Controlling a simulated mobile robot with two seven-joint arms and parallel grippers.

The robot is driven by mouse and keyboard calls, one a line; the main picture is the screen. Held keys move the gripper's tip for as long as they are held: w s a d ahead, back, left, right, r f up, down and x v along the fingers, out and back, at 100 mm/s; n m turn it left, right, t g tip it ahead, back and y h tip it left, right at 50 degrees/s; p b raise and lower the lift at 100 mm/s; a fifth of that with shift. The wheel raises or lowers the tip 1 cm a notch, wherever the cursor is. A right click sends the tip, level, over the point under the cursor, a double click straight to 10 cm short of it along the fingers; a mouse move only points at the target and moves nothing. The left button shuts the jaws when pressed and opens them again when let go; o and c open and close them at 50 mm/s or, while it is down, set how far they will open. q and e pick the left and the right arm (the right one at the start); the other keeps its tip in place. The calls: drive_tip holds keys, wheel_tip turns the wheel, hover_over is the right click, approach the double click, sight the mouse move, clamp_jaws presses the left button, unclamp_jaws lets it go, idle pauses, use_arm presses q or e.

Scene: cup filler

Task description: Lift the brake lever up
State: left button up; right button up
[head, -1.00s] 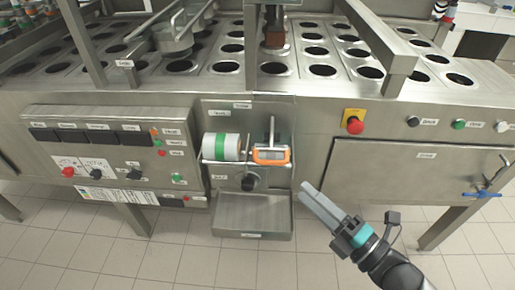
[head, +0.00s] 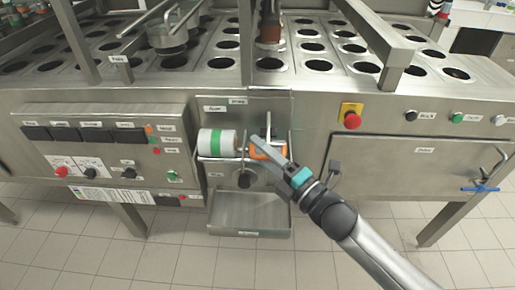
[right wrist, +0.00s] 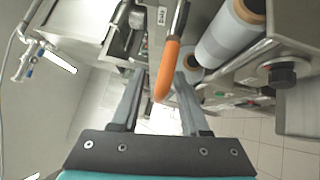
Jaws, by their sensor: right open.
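An orange handle (head: 280,150) sits on the front panel beside the white and green roll (head: 216,142); in the right wrist view the orange handle (right wrist: 168,70) continues into a metal shank. A black knob (head: 244,180) is below the roll, and also shows in the right wrist view (right wrist: 284,75). My right gripper (head: 260,147) is open in front of the orange handle. In the right wrist view its fingers (right wrist: 160,88) stand either side of the handle's end, with gaps visible. My left gripper is not in view.
A metal tray (head: 248,212) juts out below the knob. A control panel (head: 105,145) is at the left. A red emergency button (head: 352,120) and a flat door (head: 405,172) are at the right. The tiled floor in front is clear.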

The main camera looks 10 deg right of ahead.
drive_tip(key=shift+w+a, duration=0.3)
drive_tip(key=shift+w, duration=0.25)
drive_tip(key=shift+r, duration=0.1)
clamp_jaws()
drive_tip(key=shift+r, duration=0.25)
idle(0.9)
